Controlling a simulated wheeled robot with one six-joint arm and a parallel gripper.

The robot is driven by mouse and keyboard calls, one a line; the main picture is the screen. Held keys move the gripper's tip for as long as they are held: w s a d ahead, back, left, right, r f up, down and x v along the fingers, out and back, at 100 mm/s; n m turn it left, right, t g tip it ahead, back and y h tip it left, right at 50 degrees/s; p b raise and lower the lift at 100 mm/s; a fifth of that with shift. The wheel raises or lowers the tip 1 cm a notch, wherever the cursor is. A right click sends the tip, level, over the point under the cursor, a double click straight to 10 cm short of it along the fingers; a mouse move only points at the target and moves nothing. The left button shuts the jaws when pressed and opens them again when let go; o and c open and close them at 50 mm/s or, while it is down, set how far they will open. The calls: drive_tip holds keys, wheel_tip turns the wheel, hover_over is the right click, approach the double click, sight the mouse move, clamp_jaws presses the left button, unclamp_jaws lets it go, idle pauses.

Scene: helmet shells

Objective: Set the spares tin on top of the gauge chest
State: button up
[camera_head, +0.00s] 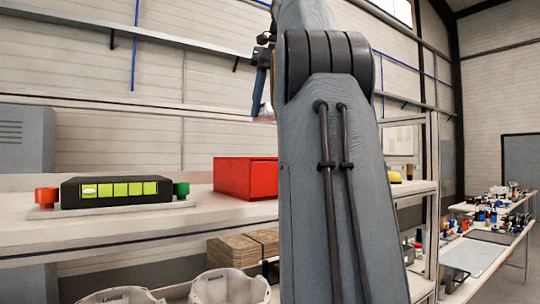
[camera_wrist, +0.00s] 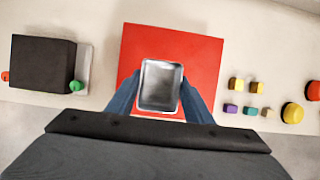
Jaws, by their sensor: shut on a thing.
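The spares tin (camera_wrist: 160,85) is a silver, open-topped rectangular tin, seen from above in the wrist view. My gripper (camera_wrist: 160,97) is shut on it, with a blue finger at its left and right sides. Behind the tin in that view lies the red top of the gauge chest (camera_wrist: 200,52). In the head view the red chest (camera_head: 245,178) stands on the shelf, its right part hidden by my arm. A blue finger of my gripper (camera_head: 259,90) shows above the chest there. The tin is mostly hidden by my arm in the head view.
A black box with green panels (camera_head: 118,190) stands left of the chest between red and green knobs. Right of the chest, small coloured blocks (camera_wrist: 235,84) and round yellow and red things (camera_wrist: 292,112) lie on the shelf (camera_head: 60,232).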

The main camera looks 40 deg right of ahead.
wheel_tip(320, 180, down, 5)
drive_tip(key=shift+f+b, duration=0.1)
drive_tip(key=shift+b, duration=0.55)
drive_tip(key=shift+f, duration=2.2)
drive_tip(key=shift+f, duration=0.15)
drive_tip(key=o, duration=1)
drive_tip(key=shift+o, duration=0.2)
drive_tip(key=v, duration=1.2)
drive_tip(key=shift+r+p, duration=0.25)
drive_tip(key=shift+p, duration=0.15)
drive_tip(key=shift+w, duration=0.1)
